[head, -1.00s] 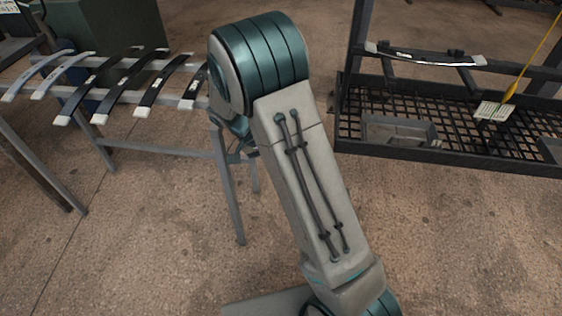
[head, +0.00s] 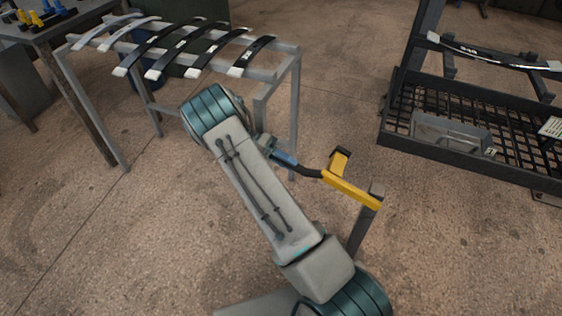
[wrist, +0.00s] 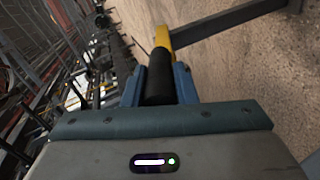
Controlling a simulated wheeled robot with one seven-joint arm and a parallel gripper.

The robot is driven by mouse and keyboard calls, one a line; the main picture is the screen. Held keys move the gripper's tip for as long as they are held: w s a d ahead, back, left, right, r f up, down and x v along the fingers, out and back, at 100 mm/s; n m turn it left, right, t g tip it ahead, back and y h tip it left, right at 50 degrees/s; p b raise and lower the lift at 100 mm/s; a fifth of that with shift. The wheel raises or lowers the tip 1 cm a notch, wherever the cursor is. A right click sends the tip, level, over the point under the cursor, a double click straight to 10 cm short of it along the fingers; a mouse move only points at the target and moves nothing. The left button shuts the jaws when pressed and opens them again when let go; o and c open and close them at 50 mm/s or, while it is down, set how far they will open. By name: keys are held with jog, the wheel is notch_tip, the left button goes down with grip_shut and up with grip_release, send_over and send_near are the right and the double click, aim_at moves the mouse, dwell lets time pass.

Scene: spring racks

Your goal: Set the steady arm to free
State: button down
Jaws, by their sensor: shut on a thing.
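The steady arm (head: 350,190) is a yellow bar with a short yellow branch tipped in black, joined at its right end to a grey post (head: 362,228). Its black handle (head: 309,173) points left toward my gripper (head: 286,160). My gripper's blue fingers are shut on this handle. In the wrist view, the black handle (wrist: 158,82) lies between the two fingers, with the yellow bar (wrist: 163,38) beyond it. The grip end of the handle is partly hidden by the fingers. I cannot tell any marked setting on the steady arm.
A grey rack (head: 285,50) holding several curved dark and light springs stands at the back left. A black frame with a mesh shelf (head: 400,133) stands at the right, with a grey tray (head: 450,133) on it. The floor between them is open.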

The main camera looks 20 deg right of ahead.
jog(key=shift+f, duration=0.15)
jog(key=c, duration=1.2)
grip_release()
jog(key=shift+d, duration=0.1)
jog(key=shift+o, duration=0.2)
jog(key=shift+w, duration=0.1)
jog(key=v, duration=1.3)
jog(key=shift+w+a+p, duration=0.25)
jog(key=shift+a+p, duration=0.05)
jog(key=shift+p, duration=0.05)
